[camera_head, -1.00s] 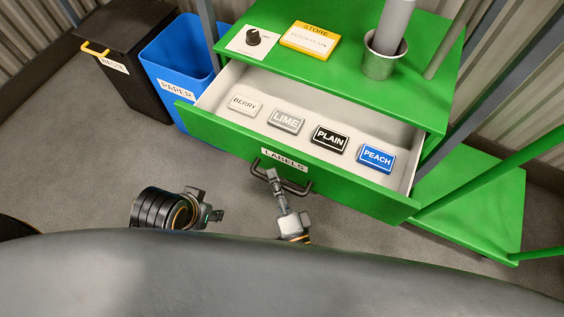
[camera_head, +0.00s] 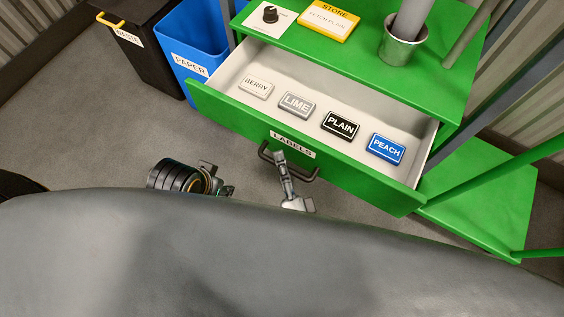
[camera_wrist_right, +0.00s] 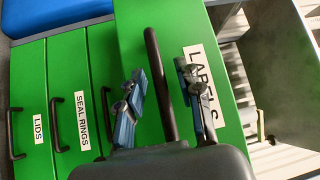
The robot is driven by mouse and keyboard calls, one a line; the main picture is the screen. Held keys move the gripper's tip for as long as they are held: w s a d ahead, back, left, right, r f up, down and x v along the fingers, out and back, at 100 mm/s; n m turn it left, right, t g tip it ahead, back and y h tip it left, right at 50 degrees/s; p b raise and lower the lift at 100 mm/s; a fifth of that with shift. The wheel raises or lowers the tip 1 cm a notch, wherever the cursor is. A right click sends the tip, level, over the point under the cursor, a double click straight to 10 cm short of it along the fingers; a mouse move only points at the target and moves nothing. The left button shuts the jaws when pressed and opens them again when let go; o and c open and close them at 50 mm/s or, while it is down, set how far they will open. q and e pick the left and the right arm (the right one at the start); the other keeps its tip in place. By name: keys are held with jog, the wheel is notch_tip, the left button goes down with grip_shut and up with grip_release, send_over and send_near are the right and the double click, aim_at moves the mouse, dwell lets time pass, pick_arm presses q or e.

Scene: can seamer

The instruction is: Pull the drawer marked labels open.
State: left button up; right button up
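The green drawer marked LABELS (camera_head: 239,119) stands well out of the cabinet. Its black bar handle (camera_head: 309,178) runs below the white label. In it lie the tags BERRY (camera_head: 256,87), LIME (camera_head: 296,104), PLAIN (camera_head: 340,125) and PEACH (camera_head: 386,149). My right gripper (camera_head: 280,158) is at the handle. In the right wrist view its fingers (camera_wrist_right: 163,75) are apart, one on each side of the handle bar (camera_wrist_right: 154,50), with gaps showing. My left gripper (camera_head: 222,189) is left of the handle, away from the drawer; its fingers are too small to read.
In the wrist view, drawers marked LIDS (camera_wrist_right: 29,80) and SEAL RINGS (camera_wrist_right: 70,80) are shut. The cabinet top holds a knob (camera_head: 270,14), a STORE sign (camera_head: 328,22) and a metal cup (camera_head: 398,48). A blue PAPER bin (camera_head: 196,45) and a black bin (camera_head: 135,45) stand left.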

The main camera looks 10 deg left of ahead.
jog(key=v, duration=1.2)
jog(key=shift+r, duration=0.1)
